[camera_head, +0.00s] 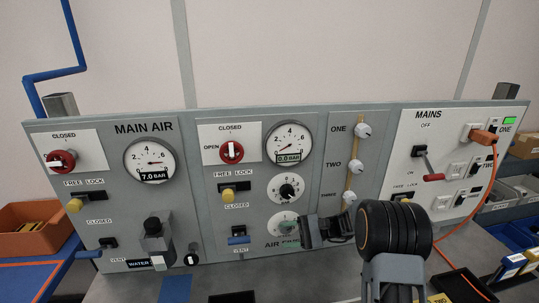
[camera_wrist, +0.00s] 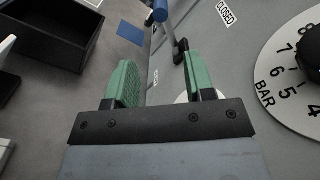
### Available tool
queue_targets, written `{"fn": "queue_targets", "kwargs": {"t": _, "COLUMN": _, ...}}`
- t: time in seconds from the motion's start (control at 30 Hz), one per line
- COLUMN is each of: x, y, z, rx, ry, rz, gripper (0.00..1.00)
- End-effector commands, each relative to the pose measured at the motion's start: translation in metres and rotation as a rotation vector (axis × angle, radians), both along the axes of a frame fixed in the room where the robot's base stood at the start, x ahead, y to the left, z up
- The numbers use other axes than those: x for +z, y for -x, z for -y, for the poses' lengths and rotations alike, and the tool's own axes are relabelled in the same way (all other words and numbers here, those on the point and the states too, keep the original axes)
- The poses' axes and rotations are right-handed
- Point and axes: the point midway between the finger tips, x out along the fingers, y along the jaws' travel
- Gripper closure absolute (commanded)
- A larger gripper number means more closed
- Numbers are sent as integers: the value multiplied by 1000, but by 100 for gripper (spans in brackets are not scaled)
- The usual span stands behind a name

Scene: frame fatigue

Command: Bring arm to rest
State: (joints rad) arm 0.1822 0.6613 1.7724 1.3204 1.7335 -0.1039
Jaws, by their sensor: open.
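My gripper (camera_head: 302,231) is in front of the lower middle of the grey control panel (camera_head: 313,185), beside the lower dials. In the wrist view its two green fingers (camera_wrist: 160,85) stand apart with nothing between them. A white dial (camera_wrist: 290,72) marked BAR with a black knob is to the right of the fingers. A blue-ended lever (camera_wrist: 162,10) is beyond the fingertips, near a CLOSED label. My dark arm covers part of the panel's lower right in the head view.
Red rotary switches (camera_head: 61,160), gauges (camera_head: 150,162) and yellow knobs project from the panel. An orange cable (camera_head: 466,222) hangs at the right from a plug. An orange bin (camera_head: 33,228) is at the left. A black open box (camera_wrist: 52,35) sits on the bench. Wall space above the panel is clear.

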Motion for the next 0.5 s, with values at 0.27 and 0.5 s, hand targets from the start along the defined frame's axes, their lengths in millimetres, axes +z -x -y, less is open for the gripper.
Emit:
{"fn": "queue_targets", "kwargs": {"t": 0.27, "x": -60, "y": 59, "z": 13, "rx": 119, "ry": 459, "rz": -36, "gripper": 51}}
{"fn": "queue_targets", "kwargs": {"t": 0.5, "x": -49, "y": 123, "z": 52, "rx": 269, "ry": 954, "rz": 221, "gripper": 51}}
